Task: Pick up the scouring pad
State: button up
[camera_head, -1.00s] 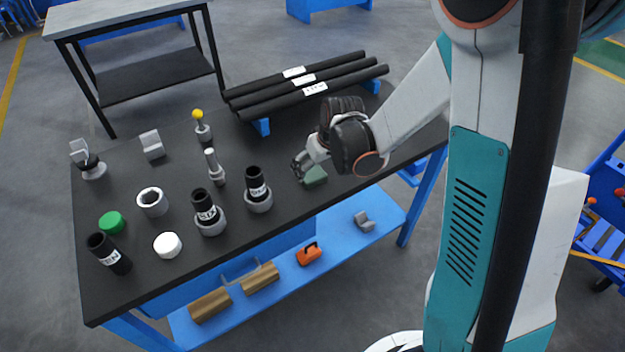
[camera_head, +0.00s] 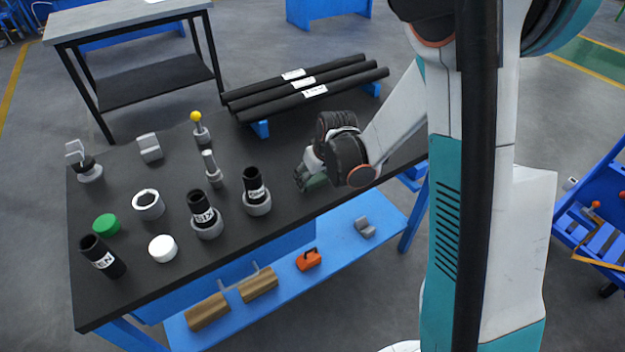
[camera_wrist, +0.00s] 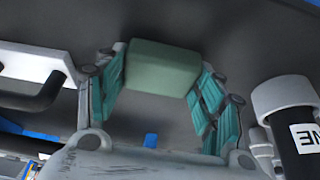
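The scouring pad is a green block (camera_head: 317,182) on the dark workbench top (camera_head: 285,222), near its front edge. In the wrist view the pad (camera_wrist: 163,68) sits at the upper middle, between the tips of my two teal-lined fingers. My gripper (camera_head: 303,180) is low over the bench at the pad and hides part of it in the head view. In the wrist view my gripper (camera_wrist: 163,75) is open, its fingers on either side of the pad. I cannot tell whether a finger touches the pad.
Black labelled cylinders in grey holders (camera_head: 256,192) stand to the left of the pad. Long black bars (camera_head: 305,88) lie on blue supports behind. A white cap (camera_head: 163,248), a green cap (camera_head: 107,224) and a grey ring (camera_head: 148,205) are farther left. A lower blue shelf holds an orange item (camera_head: 308,260).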

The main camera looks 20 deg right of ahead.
aim_at(314, 177)
dwell(0.3)
notch_tip(314, 177, up, 20)
jog(key=p, duration=0.7)
